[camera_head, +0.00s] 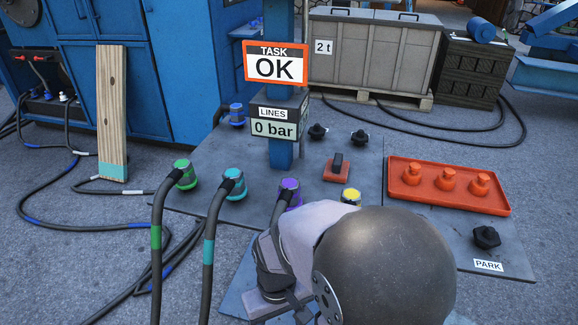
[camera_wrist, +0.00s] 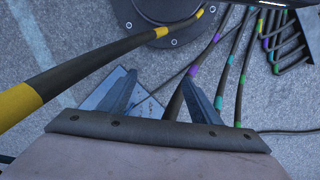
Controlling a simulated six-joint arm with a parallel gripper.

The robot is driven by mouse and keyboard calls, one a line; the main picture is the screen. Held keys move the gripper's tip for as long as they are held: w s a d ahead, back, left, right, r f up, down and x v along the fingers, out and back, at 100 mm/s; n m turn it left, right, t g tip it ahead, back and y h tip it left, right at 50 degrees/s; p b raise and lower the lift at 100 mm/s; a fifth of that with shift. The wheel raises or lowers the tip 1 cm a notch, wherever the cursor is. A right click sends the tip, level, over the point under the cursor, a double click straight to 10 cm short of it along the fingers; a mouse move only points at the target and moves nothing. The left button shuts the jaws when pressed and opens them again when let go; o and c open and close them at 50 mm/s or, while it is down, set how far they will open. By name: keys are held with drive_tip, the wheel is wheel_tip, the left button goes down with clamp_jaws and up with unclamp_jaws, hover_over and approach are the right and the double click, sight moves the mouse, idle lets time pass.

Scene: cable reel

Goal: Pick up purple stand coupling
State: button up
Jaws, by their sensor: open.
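The purple coupling (camera_head: 289,192) stands upright on the grey base plate, between the teal coupling (camera_head: 233,184) and the yellow one (camera_head: 351,196). A dark hose leaves it down and to the left and passes behind my arm. My gripper (camera_wrist: 160,70) shows in the wrist view with its two fingers apart. A dark hose with purple bands (camera_wrist: 193,70) runs between or beyond the fingers; I cannot tell whether it touches them. The purple coupling cannot be made out in the wrist view. In the head view my arm is in front of the plate, nearer the camera than the coupling.
A green coupling (camera_head: 185,174) stands at the plate's left. A red tray (camera_head: 408,191) with orange caps lies right. A yellow-banded hose (camera_wrist: 95,52) crosses the wrist view's left.

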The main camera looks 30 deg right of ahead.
sight(289, 184)
drive_tip(key=w+d+r+m+g+p, duration=0.1)
drive_tip(key=w+d+r+p, duration=0.15)
drive_tip(key=r+p, duration=0.9)
drive_tip(key=w+d+r+m+p, duration=0.1)
drive_tip(key=d+r+p, duration=0.2)
drive_tip(key=r+p, duration=0.85)
drive_tip(key=w+d+p, duration=0.1)
drive_tip(key=w+p, duration=0.1)
drive_tip(key=w, duration=0.1)
drive_tip(key=w+d+r+m+p, duration=0.1)
drive_tip(key=w+d+p, duration=0.1)
drive_tip(key=w, duration=0.1)
drive_tip(key=w+d+r+m+p, duration=0.1)
drive_tip(key=w+d+p, duration=0.1)
drive_tip(key=w, duration=0.2)
drive_tip(key=shift+t, duration=0.3)
drive_tip(key=w+r, duration=0.1)
drive_tip(key=w, duration=0.1)
drive_tip(key=w+d+r+m+t, duration=0.1)
drive_tip(key=w, duration=0.1)
drive_tip(key=w+d+m, duration=0.1)
drive_tip(key=w, duration=0.1)
drive_tip(key=shift+w+r+t, duration=0.15)
drive_tip(key=shift+r+t, duration=0.15)
drive_tip(key=shift+r, duration=0.1)
drive_tip(key=shift+s+m, duration=0.2)
drive_tip(key=shift+m, duration=0.8)
drive_tip(key=shift+f, duration=0.1)
